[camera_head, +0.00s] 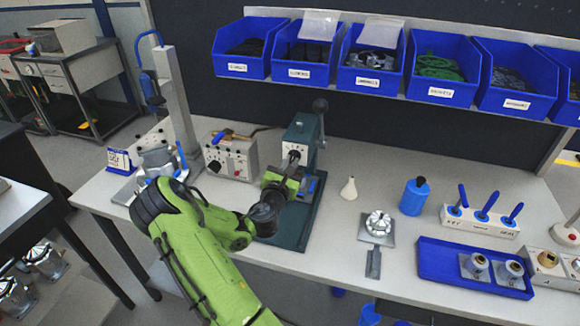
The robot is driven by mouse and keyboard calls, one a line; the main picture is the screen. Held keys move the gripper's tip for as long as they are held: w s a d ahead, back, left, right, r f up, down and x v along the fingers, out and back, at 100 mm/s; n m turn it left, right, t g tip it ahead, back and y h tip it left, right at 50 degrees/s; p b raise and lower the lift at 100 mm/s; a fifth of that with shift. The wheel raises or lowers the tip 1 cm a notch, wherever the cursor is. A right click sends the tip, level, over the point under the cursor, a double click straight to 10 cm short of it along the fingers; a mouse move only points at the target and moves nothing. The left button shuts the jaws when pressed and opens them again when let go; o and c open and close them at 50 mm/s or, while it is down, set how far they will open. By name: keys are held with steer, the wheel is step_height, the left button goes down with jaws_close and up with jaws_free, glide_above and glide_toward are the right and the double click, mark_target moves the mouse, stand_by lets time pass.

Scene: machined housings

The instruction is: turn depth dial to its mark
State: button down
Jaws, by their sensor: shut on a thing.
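The depth dial (294,155) is a small dark knob on a white marked plate on the front of a dark green press (301,131). My green arm reaches in from the bottom left. My gripper (291,166) is at the dial, its fingers shut on it. The fingers and the wrist hide part of the dial and the press front. The dial's pointer and its mark are too small to make out.
A grey control box (230,160) stands left of the press. A cream bottle (349,188), a blue bottle (415,196) and a blue tray (440,262) are to the right. Blue bins (435,90) hang above.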

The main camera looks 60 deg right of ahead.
stand_by(0.3)
steer(key=c, duration=1.1)
jaws_free()
steer(key=shift+c, duration=0.2)
